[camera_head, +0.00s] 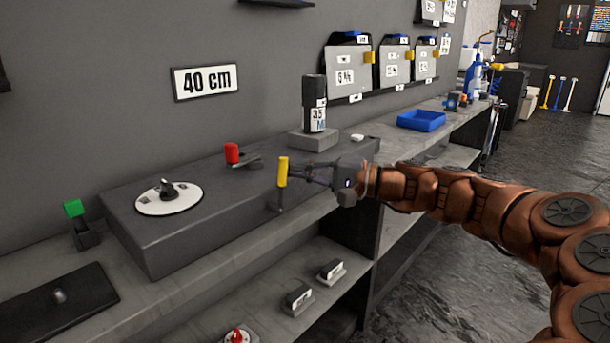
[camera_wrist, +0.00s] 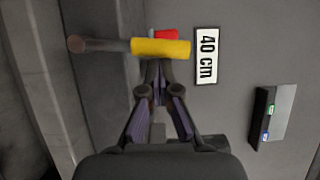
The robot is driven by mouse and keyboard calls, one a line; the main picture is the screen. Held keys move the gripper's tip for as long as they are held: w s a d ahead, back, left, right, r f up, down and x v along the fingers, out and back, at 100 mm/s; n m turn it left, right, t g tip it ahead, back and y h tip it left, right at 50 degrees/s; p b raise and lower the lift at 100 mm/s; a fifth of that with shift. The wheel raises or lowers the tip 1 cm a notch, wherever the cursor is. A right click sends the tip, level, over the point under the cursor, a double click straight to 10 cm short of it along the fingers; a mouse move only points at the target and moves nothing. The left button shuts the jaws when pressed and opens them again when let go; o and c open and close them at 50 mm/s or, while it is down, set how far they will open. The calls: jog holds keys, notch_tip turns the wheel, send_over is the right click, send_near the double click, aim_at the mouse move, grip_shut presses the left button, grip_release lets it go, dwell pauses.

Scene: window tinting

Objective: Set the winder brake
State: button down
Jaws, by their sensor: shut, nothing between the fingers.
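A lever with an upright yellow grip (camera_head: 283,172) stands at the front edge of the dark machine box (camera_head: 170,240). In the wrist view its yellow grip (camera_wrist: 162,48) lies across the picture just beyond my fingertips. My gripper (camera_head: 293,176) is shut and empty, right beside the grip; whether it touches cannot be told. A lever with a red knob (camera_head: 232,153) stands farther back on the box; the red knob (camera_wrist: 166,34) shows partly behind the yellow grip in the wrist view. No readable label shows which lever is the winder brake.
A round white dial (camera_head: 168,198) with a dark knob is on the box's left top. A green-topped switch (camera_head: 74,208) stands left of the box. A dark canister (camera_head: 314,104) stands behind my gripper. A blue tray (camera_head: 421,121) sits farther along the bench. A "40 cm" sign (camera_head: 206,80) hangs above.

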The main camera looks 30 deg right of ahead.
jog(key=shift+s+a+r, duration=0.1)
jog(key=shift+a+r, duration=0.1)
jog(key=shift+a, duration=0.1)
dwell(0.4)
